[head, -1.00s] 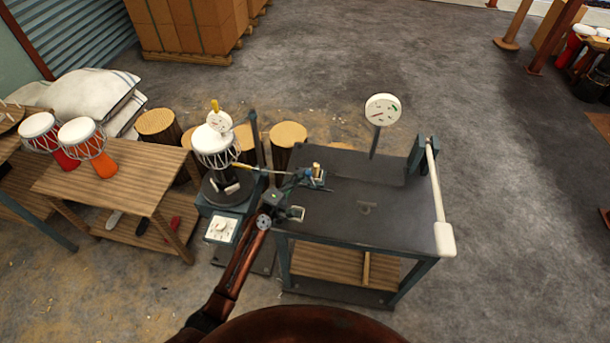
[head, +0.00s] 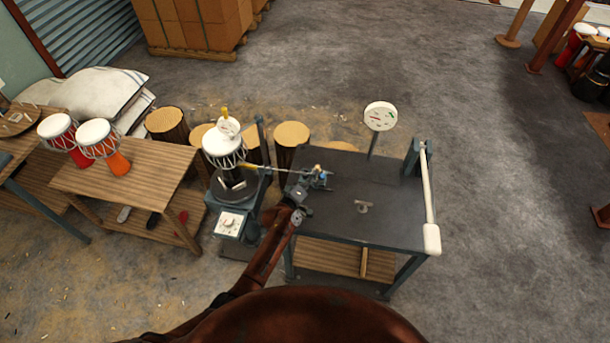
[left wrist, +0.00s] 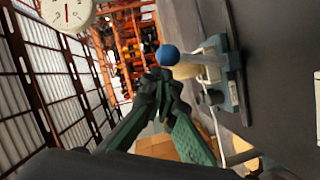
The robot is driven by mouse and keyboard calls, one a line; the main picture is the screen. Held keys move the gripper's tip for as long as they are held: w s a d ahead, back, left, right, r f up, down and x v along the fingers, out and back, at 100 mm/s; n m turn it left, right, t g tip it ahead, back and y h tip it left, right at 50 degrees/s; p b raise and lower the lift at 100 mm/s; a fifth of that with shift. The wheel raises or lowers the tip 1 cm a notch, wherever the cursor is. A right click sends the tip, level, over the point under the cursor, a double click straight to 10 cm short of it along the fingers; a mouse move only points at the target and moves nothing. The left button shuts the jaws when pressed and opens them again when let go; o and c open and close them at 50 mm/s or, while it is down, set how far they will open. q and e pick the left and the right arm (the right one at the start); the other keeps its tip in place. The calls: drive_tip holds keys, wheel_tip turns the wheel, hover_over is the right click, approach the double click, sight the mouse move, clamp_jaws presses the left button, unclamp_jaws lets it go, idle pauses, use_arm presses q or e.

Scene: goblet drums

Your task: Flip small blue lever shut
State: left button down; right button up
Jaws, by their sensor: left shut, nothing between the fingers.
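The small blue lever shows in the left wrist view as a round blue knob (left wrist: 167,55), close to a cream cylinder (left wrist: 203,65) on a grey bracket (left wrist: 228,75). In the head view the blue part (head: 322,177) is tiny, at the left rear of the dark bench (head: 390,200). My left gripper (left wrist: 160,80) is shut and empty, its dark fingertips right by the knob; I cannot tell whether they touch it. It also shows in the head view (head: 309,186), beside the bracket. The lever's hinge and exact angle are unclear. My right gripper is not in view.
A white-headed drum (head: 224,150) stands on a stand left of the bench, with a thin rod reaching toward the bracket. A round gauge (head: 381,116) rises behind the bench. A long white-handled bar (head: 428,190) lines its right edge. The bench's middle is mostly clear.

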use_arm(q)
drive_tip(key=shift+d, duration=0.15)
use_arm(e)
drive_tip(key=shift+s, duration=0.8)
use_arm(q)
drive_tip(key=shift+r, duration=0.15)
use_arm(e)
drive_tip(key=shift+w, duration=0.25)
use_arm(q)
drive_tip(key=s+a+r+p, duration=0.1)
drive_tip(key=s+a+r, duration=0.3)
drive_tip(key=s+a, duration=0.3)
drive_tip(key=shift+s+a+p, duration=0.2)
drive_tip(key=shift+a+p, duration=0.1)
drive_tip(key=shift+a, duration=0.2)
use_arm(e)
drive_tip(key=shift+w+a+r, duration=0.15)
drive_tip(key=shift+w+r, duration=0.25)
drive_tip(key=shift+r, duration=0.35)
use_arm(q)
drive_tip(key=shift+f, duration=0.1)
